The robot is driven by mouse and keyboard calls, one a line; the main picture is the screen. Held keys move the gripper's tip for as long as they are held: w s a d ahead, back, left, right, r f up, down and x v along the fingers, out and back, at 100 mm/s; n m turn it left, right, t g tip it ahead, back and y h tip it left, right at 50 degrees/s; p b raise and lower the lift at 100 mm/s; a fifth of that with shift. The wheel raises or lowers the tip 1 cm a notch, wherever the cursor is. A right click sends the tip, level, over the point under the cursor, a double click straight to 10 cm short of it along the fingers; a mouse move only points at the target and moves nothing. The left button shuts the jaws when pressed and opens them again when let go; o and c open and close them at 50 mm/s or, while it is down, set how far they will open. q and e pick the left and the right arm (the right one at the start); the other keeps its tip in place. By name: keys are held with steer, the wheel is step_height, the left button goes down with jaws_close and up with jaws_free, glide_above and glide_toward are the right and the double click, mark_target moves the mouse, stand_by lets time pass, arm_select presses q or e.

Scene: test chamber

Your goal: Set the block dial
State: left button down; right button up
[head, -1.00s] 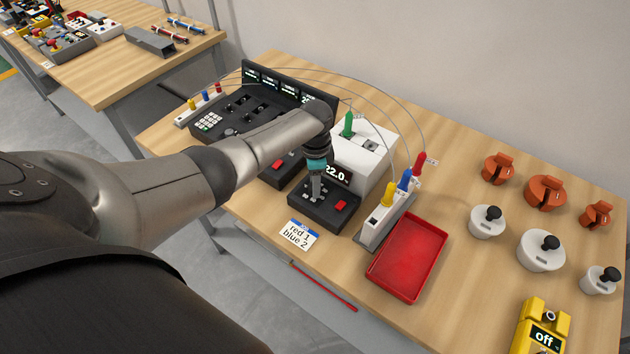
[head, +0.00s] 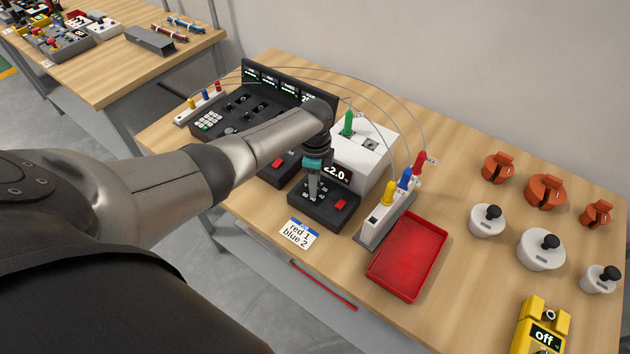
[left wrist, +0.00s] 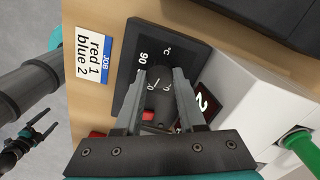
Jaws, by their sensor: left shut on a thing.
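The block dial is a dark round knob (left wrist: 159,88) with a white mark, on a black control box (head: 338,215) with printed numbers and a red button (head: 341,205). My left gripper (head: 313,194) points down over this box. In the left wrist view its two fingers (left wrist: 160,95) are shut on the knob, one on each side. The knob is mostly hidden by the fingers in the head view. The white block unit (head: 372,150) behind shows a display reading 22.0, partly covered. My right gripper (left wrist: 42,122) shows small at the wrist view's left, fingers apart and empty.
A job card (head: 299,234) reading "red 1, blue 2" lies in front of the box. A rack (head: 376,225) of coloured probes and a red tray (head: 437,242) stand to the right. Wires arch above. Orange and white weights and a yellow meter (head: 541,328) are farther right.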

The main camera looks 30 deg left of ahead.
arm_select(q)
steer(key=c, duration=0.5)
jaws_free()
steer(key=shift+r, duration=0.65)
step_height(320, 180, up, 14)
steer(key=p, duration=0.1)
